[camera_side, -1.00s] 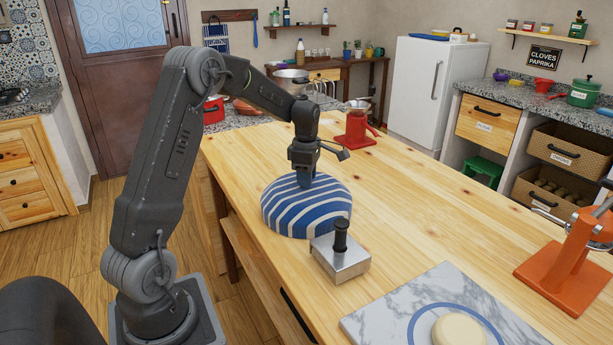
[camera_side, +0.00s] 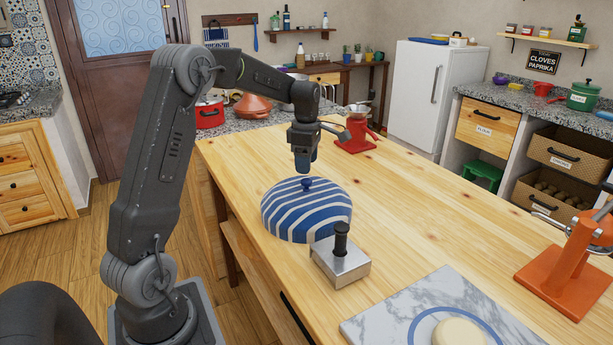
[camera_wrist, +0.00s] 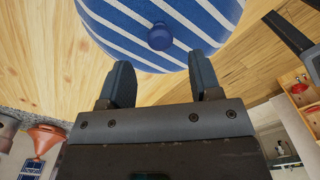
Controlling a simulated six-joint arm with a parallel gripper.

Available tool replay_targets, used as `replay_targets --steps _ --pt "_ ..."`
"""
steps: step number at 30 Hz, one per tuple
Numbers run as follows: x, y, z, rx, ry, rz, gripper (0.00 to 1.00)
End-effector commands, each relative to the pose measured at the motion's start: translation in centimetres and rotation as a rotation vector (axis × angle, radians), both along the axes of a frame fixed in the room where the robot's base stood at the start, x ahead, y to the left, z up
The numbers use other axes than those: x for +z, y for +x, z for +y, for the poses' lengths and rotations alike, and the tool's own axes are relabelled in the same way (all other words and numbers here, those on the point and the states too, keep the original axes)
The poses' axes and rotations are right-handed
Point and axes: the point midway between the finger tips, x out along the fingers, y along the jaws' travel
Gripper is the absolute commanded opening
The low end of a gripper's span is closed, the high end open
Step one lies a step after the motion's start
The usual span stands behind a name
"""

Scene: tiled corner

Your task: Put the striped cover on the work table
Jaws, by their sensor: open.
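The striped cover (camera_side: 300,214) is a blue and white dome with a blue knob (camera_side: 306,184) on top. It sits upright on the wooden work table (camera_side: 420,215), just behind a metal block with a black handle. My gripper (camera_side: 303,165) is above the knob, apart from it, pointing down. In the wrist view my gripper (camera_wrist: 160,85) has its two fingers spread, with nothing between them. The striped cover (camera_wrist: 190,15) and its knob (camera_wrist: 160,37) lie beyond the fingertips in that view.
The metal block (camera_side: 340,260) stands close in front of the cover. A marble board (camera_side: 385,322) with dough lies at the front. An orange press (camera_side: 565,265) is at the right and a red grinder (camera_side: 355,135) behind. The table's middle right is clear.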

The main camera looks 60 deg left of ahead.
Motion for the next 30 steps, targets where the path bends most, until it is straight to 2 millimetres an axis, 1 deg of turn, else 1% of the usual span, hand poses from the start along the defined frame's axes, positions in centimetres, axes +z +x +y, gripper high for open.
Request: replay_targets --steps 1,3,6,11,14,17,20,21,23,24,25,27,29,30 --pt "1.2 0.0 0.0 0.0 0.002 -0.004 0.58" --pt "2.6 0.1 0.0 0.0 0.002 -0.004 0.58" --pt "4.2 0.0 0.0 0.0 0.001 -0.003 0.58" --pt "5.7 0.0 0.0 -0.001 0.001 -0.001 0.58" --pt "6.5 -0.2 -0.7 -0.04 0.006 -0.008 0.58" --pt "7.9 -0.9 -3.2 -0.187 0.024 -0.035 0.58" --pt "9.6 -2.6 -7.3 -0.45 0.063 -0.078 0.58" --pt "10.2 -3.5 -9.2 -0.577 0.083 -0.097 0.58" --pt "10.9 -5.2 -11.9 -0.775 0.118 -0.125 0.58" --pt "11.2 -6.4 -13.6 -0.906 0.144 -0.142 0.58" --pt "11.3 -7.4 -14.8 -1.003 0.165 -0.154 0.58" --pt "11.5 -9.8 -17.5 -1.232 0.218 -0.181 0.58" --pt "11.3 -11.9 -19.5 -1.424 0.269 -0.2 0.58" --pt "11.0 -13.3 -20.7 -1.549 0.305 -0.211 0.58"
